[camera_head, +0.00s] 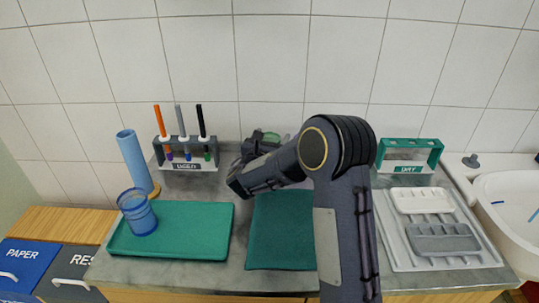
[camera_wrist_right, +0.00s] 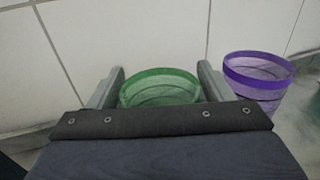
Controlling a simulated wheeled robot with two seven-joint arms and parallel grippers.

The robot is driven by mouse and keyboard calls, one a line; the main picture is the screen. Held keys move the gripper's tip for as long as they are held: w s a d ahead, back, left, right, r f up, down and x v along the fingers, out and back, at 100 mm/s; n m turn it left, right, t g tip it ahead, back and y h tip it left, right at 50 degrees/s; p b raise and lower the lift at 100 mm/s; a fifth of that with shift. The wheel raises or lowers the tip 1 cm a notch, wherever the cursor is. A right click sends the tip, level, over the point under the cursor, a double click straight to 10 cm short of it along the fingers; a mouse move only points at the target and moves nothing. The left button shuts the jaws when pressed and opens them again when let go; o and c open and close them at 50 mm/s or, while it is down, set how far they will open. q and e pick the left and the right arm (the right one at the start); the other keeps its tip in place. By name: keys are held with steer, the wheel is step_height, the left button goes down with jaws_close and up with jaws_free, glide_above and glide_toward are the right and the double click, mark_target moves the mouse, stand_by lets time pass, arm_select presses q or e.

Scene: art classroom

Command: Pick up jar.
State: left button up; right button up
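A clear green jar (camera_wrist_right: 160,88) stands upright between the two fingers of my right gripper (camera_wrist_right: 160,72) in the right wrist view. The fingers are spread, one on each side of the jar, with no clear sign of a squeeze. In the head view the right gripper (camera_head: 258,148) reaches to the back of the counter, and the green jar (camera_head: 271,138) shows only partly behind it. A purple jar (camera_wrist_right: 258,80) stands to the right in the wrist view. A blue jar (camera_head: 138,213) stands on the green tray (camera_head: 205,245). My left gripper is out of view.
A marker rack (camera_head: 187,167) stands left of the gripper, and a blue tube (camera_head: 133,160) stands further left. A dark green mat (camera_head: 275,258) lies in front. A teal rack (camera_head: 408,155), grey-white trays (camera_head: 400,250) and a sink (camera_head: 512,205) are right. The tiled wall is close behind.

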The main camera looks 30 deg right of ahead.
steer(key=c, duration=1.1)
steer(key=shift+o, duration=0.2)
steer(key=shift+r, duration=0.15)
